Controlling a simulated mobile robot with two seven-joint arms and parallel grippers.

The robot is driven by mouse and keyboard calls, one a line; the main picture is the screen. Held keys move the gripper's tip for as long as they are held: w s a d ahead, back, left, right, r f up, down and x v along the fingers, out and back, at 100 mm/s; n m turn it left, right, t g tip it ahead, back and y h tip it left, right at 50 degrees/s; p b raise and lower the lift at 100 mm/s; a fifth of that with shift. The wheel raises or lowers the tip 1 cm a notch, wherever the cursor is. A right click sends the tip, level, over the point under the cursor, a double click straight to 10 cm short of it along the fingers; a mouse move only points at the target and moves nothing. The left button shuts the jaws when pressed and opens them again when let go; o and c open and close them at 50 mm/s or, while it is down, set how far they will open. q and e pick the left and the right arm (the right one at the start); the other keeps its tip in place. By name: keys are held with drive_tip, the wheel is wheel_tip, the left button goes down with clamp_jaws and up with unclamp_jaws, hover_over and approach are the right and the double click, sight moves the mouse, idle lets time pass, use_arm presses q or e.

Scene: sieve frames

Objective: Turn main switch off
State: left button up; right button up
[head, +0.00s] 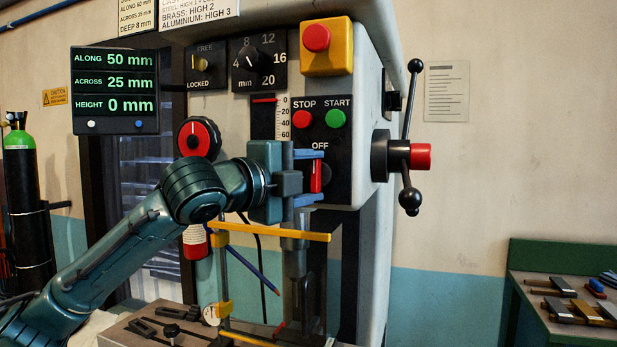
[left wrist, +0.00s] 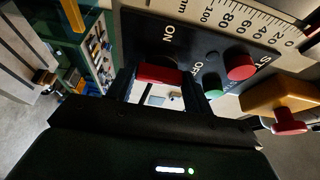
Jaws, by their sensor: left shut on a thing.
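The main switch has a red bar handle (head: 317,176) on the black panel under the word OFF. The bar stands upright there, its upper end toward OFF. In the left wrist view the red handle (left wrist: 160,74) shows between the fingers, with OFF by its right end and ON above it. My left gripper (head: 308,178) is shut on the handle, one blue finger above and one below. The gripper hides part of the switch's left side. My right gripper is not in view.
Red STOP (head: 302,119) and green START (head: 335,118) buttons sit just above the switch. A yellow emergency-stop box (head: 326,48) is higher up. A lever with black knobs (head: 409,155) stands to the right. A yellow bar (head: 270,231) crosses below the gripper.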

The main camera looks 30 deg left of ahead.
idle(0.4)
use_arm(q)
drive_tip(key=o, duration=1)
drive_tip(key=shift+s, duration=0.1)
drive_tip(key=shift+s+a, duration=0.1)
drive_tip(key=shift+s, duration=0.15)
drive_tip(key=s+b, duration=0.2)
drive_tip(key=s, duration=0.2)
drive_tip(key=s+a+b, duration=0.1)
drive_tip(key=s, duration=0.3)
drive_tip(key=s+a+b, duration=0.1)
drive_tip(key=s+b, duration=0.1)
drive_tip(key=s, duration=0.2)
drive_tip(key=shift+s+b, duration=0.15)
drive_tip(key=shift+b, duration=0.2)
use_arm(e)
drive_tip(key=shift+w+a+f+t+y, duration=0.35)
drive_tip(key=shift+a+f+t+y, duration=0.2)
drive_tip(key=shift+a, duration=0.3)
use_arm(q)
drive_tip(key=shift+d, duration=0.1)
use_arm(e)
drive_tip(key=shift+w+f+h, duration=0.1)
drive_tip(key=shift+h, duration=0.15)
